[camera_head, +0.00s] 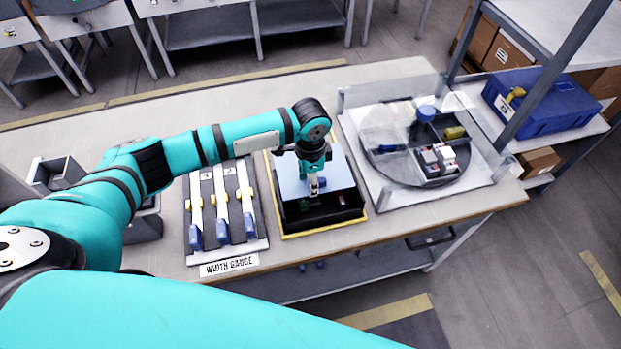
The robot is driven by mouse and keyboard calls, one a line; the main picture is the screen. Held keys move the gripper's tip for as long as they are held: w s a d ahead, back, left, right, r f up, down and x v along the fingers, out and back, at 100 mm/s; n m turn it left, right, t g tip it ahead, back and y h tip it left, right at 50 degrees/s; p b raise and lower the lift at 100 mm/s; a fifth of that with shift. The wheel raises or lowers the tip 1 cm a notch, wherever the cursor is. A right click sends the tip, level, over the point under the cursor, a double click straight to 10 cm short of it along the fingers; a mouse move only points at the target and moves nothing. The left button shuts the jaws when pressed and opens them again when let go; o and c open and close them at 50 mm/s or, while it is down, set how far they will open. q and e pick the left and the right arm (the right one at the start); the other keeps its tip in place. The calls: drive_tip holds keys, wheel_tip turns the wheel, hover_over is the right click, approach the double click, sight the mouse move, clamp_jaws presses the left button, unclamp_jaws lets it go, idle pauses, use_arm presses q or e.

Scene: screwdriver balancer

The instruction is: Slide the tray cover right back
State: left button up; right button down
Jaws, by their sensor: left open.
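The tray (357,217) is a dark box with a yellow rim in the middle of the bench. Its pale blue-grey cover (341,172) lies over the back part, and the front part is uncovered and shows a dark inside. My left gripper (316,192) points down over the cover's front portion, open. I cannot tell whether its fingers touch the cover. Small items inside the tray are too dark to make out. My right gripper does not show.
Left of the tray is a width gauge board (258,243) with several blue-and-yellow tools. To its right stands a round dark turntable (382,170) with compartments behind clear panels. A blue case (555,112) lies on the right shelf. Grey bins (57,172) stand at the left.

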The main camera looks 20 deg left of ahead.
use_arm(q)
clamp_jaws()
drive_tip(key=w+a, duration=0.1)
drive_tip(key=w, duration=0.1)
drive_tip(key=w+a+b, duration=0.1)
drive_tip(key=w+a, duration=0.1)
drive_tip(key=w+a+b, duration=0.1)
drive_tip(key=w, duration=0.2)
drive_tip(key=shift+a, duration=0.2)
drive_tip(key=shift+s, duration=0.1)
unclamp_jaws()
drive_tip(key=shift+r, duration=0.15)
wheel_tip(320, 180, up, 12)
idle(0.4)
